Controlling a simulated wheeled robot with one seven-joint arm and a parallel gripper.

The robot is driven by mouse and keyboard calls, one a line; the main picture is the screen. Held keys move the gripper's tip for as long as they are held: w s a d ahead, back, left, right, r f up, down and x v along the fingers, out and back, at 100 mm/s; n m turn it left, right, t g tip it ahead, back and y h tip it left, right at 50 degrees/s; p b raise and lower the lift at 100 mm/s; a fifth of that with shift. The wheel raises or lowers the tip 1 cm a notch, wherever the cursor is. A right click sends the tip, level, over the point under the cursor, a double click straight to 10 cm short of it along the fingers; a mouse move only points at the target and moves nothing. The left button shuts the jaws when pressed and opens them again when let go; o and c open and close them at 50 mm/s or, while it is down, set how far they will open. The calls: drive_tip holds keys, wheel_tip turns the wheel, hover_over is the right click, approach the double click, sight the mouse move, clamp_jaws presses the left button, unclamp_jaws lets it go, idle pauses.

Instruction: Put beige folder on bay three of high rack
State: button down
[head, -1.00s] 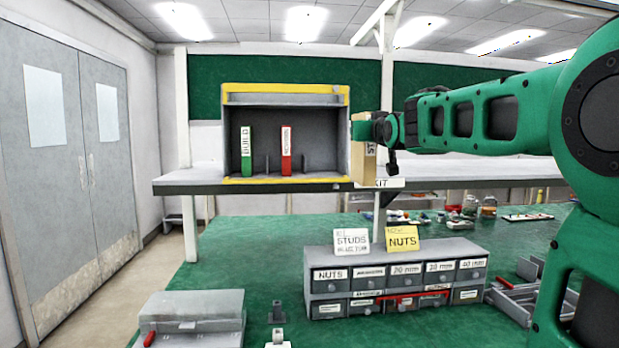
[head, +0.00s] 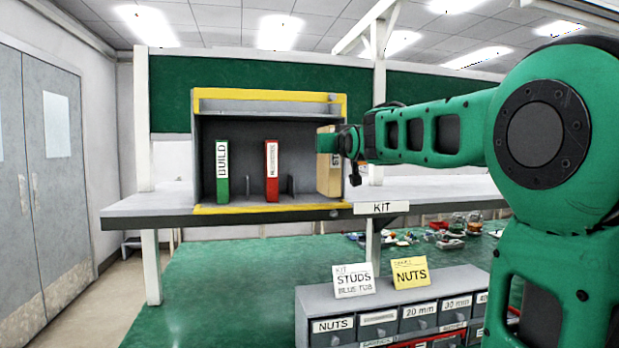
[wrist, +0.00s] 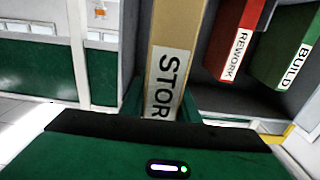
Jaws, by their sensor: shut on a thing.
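The beige folder (head: 327,165) is upright at the right end of the high rack (head: 270,97), overlapping its right side wall in the head view. I cannot tell how far inside it is. My gripper (head: 343,146) is shut on it. In the wrist view the beige folder (wrist: 165,75) shows a label reading "STOR", its lower end hidden by the gripper. The rack has a yellow-edged opening and low dividers. A green BUILD folder (head: 222,172) stands at its left, and a red REWORK folder (head: 271,170) stands near the middle. Bare space lies right of the red folder.
The rack stands on a grey shelf (head: 140,205) with a KIT sign (head: 381,208) on its front edge. Grey doors (head: 45,170) are at left.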

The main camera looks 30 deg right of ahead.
sight(324, 156)
drive_tip(key=f+x, duration=0.3)
drive_tip(key=x, duration=1.2)
drive_tip(key=shift+w+f, duration=0.3)
drive_tip(key=shift+w, duration=0.05)
drive_tip(key=c, duration=1.4)
unclamp_jaws()
drive_tip(key=shift+f, duration=0.15)
drive_tip(key=shift+o, duration=0.2)
drive_tip(key=v, duration=1.2)
drive_tip(key=shift+s, duration=0.1)
